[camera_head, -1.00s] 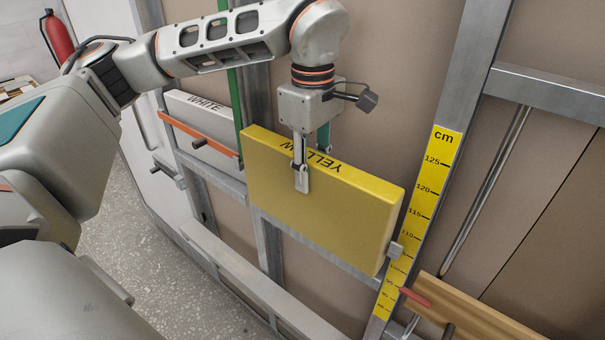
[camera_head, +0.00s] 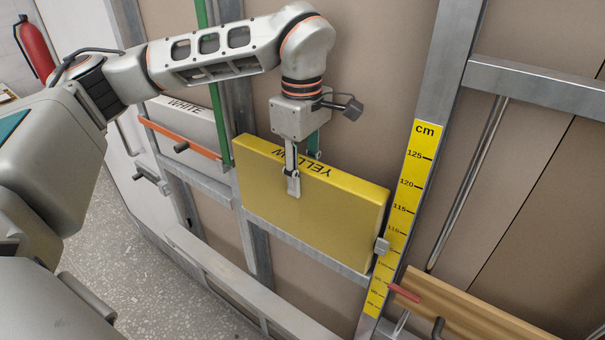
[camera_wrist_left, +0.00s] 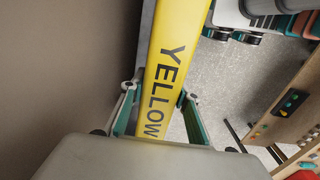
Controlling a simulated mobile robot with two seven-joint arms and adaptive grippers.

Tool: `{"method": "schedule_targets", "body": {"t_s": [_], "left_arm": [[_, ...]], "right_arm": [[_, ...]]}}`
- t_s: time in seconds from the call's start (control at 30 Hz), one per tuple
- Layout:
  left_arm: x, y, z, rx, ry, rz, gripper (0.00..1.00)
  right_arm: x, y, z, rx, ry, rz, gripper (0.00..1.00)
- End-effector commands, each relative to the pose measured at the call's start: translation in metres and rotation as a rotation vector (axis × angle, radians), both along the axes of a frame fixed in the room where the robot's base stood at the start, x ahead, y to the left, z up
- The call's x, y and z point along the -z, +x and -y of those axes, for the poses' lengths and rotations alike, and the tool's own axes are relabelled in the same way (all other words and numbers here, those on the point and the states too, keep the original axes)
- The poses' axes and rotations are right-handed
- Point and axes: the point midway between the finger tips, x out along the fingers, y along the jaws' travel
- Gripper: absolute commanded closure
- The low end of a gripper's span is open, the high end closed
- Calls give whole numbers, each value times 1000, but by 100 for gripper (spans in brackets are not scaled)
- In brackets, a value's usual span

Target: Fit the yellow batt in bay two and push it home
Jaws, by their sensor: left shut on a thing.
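The yellow batt (camera_head: 310,215) is a thick slab with YELLOW on its top edge. It stands upright in the head view, between the stud by the green pipe and the stud with the cm scale. My left gripper (camera_head: 293,178) is shut on its top edge, one finger on the front face and the other behind. In the left wrist view the batt (camera_wrist_left: 176,60) runs between both fingers (camera_wrist_left: 158,108). Its lower edge is close to a metal rail (camera_head: 300,248); whether it touches the rail, and how deep it sits between the studs, I cannot tell. My right gripper is not in view.
A white batt (camera_head: 195,122) stands in the bay to the left, behind an orange bar (camera_head: 180,138). A green pipe (camera_head: 214,90) runs beside the left stud. A small grey block (camera_head: 382,246) sits by the batt's right edge. A wooden board (camera_head: 465,310) is at lower right.

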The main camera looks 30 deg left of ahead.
Motion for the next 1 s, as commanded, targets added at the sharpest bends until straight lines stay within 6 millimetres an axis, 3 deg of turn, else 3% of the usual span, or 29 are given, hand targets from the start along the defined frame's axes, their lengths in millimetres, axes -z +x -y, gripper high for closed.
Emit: {"method": "schedule_targets", "body": {"t_s": [0.03, 0.1, 0.53, 1.0], "left_arm": [[-1, 0, 0, 0, 0, 1, 62], [-1, 0, 0, 0, 0, 1, 50], [-7, 0, 0, 0, 1, 2, 50], [-93, 0, 0, -2, 0, 4, 50]], "right_arm": [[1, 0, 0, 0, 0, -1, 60], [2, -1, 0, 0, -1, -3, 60], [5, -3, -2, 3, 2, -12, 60], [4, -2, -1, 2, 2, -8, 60]]}}
